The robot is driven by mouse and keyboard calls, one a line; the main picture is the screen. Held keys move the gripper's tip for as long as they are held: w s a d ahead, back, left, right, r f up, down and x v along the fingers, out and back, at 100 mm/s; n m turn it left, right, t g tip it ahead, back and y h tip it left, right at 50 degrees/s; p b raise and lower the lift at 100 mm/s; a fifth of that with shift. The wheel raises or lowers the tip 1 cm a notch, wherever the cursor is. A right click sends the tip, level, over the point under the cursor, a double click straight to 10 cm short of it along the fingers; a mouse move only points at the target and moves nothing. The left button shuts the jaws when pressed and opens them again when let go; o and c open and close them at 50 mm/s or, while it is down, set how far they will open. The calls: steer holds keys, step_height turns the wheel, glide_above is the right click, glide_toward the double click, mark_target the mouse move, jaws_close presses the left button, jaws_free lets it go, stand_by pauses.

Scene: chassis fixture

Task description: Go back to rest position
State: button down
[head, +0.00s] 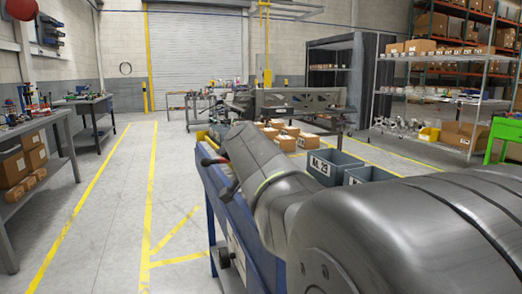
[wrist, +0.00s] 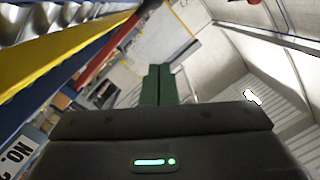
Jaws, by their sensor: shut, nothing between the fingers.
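My gripper (wrist: 158,84) shows in the wrist view, with its two dark green fingers together and nothing between them. Its dark body with a green light fills the bottom of that view. In the head view my large grey arm fills the right foreground and the gripper itself cannot be made out. A dark metal chassis part (head: 290,99) stands beyond the arm. A blue fixture frame (head: 240,222) lies along and below the arm, partly hidden by it.
Grey bins (head: 332,164) and cardboard boxes sit right of the arm. A yellow bar (wrist: 60,54) and a red bar (wrist: 108,50) are left of the gripper. A workbench (head: 45,125) stands at the left. The marked floor aisle (head: 120,200) is clear.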

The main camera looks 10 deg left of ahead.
stand_by(0.4)
steer(key=w+a+f+b, duration=0.1)
steer(key=w+a+f, duration=0.3)
steer(key=w+a, duration=0.3)
steer(key=shift+a+f+b, duration=0.25)
steer(key=shift+a+b, duration=0.15)
steer(key=shift+a, duration=0.05)
steer(key=shift+s, duration=0.15)
stand_by(0.3)
